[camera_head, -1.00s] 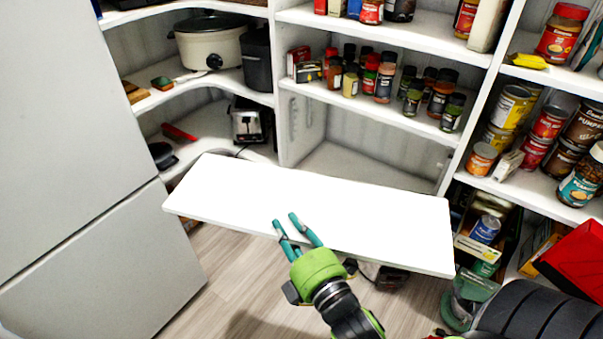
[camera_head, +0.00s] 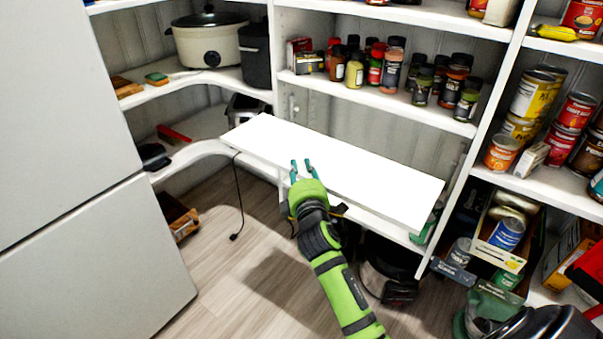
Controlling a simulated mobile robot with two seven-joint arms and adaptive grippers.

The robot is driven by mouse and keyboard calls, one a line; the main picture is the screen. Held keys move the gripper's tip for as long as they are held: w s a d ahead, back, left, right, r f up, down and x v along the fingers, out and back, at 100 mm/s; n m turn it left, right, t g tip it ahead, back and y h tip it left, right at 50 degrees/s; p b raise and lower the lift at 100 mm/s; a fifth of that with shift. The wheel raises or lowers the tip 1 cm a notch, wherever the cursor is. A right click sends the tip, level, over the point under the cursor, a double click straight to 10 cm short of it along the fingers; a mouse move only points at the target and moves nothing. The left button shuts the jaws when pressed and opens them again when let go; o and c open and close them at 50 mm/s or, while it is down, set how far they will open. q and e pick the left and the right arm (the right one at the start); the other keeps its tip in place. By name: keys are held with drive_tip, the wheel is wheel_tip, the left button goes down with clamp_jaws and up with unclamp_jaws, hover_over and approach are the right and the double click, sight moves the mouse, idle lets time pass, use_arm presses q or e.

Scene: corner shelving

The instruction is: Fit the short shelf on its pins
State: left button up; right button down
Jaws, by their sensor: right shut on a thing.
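The short shelf (camera_head: 345,168) is a white rectangular board. It lies slanted across the front of the middle shelving bay, its right end nearer me and lower in the picture. My right gripper (camera_head: 302,170) is shut on its front edge, left of the middle. The bay's two side walls stand behind and beside the board. Small dark holes or pins show on the left wall (camera_head: 294,108); the board hides much of the bay below. I cannot tell whether the board touches any pin. My left gripper is not in view.
Above the board, a fixed shelf (camera_head: 400,100) holds several spice jars. Cans (camera_head: 501,152) stand on the right shelves. A slow cooker (camera_head: 208,40) sits at the left. A black cord (camera_head: 238,200) hangs over the floor. A grey fridge (camera_head: 70,150) fills the left side.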

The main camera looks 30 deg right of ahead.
drive_tip(key=shift+r, duration=0.25)
